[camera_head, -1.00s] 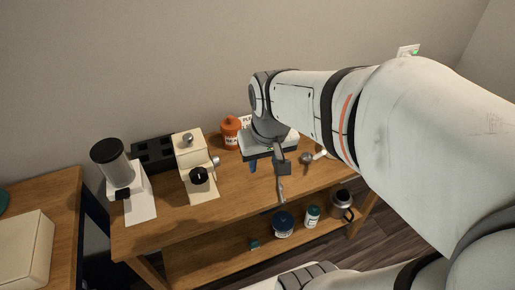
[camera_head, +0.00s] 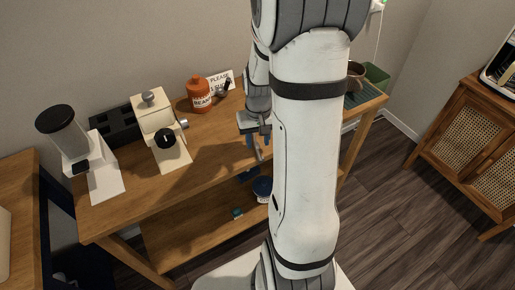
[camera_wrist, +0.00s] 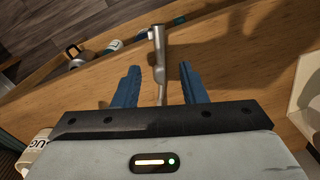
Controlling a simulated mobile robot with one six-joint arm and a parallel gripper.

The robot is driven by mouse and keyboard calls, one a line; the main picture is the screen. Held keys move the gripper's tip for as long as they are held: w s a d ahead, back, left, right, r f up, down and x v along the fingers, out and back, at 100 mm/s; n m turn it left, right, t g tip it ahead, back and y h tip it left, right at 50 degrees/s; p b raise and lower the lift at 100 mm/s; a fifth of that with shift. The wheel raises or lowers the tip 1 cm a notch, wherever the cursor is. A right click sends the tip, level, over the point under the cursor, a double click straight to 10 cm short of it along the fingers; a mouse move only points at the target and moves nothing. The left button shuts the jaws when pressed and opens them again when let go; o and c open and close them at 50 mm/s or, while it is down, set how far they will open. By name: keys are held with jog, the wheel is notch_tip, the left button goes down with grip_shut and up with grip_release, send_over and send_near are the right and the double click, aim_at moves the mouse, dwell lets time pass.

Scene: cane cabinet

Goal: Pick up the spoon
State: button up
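A thin grey metal spoon (camera_wrist: 159,60) shows in the wrist view, pointing away from my gripper. Its near end lies between the two blue fingers of my gripper (camera_wrist: 160,68). The fingers are apart, with a visible gap on each side of the spoon. In the head view my gripper (camera_head: 257,140) is low over the wooden table (camera_head: 205,185), near its front edge, and my arm hides much of that area. The spoon is too small there to make out clearly. I cannot tell whether it touches the table.
A dark-lidded jar (camera_head: 262,188) is on the lower shelf. A cane-door cabinet (camera_head: 485,150) stands at the right beyond open floor.

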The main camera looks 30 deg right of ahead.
aim_at(257, 149)
notch_tip(257, 149, down, 3)
jog(key=shift+f, duration=0.2)
grip_shut()
dwell(0.3)
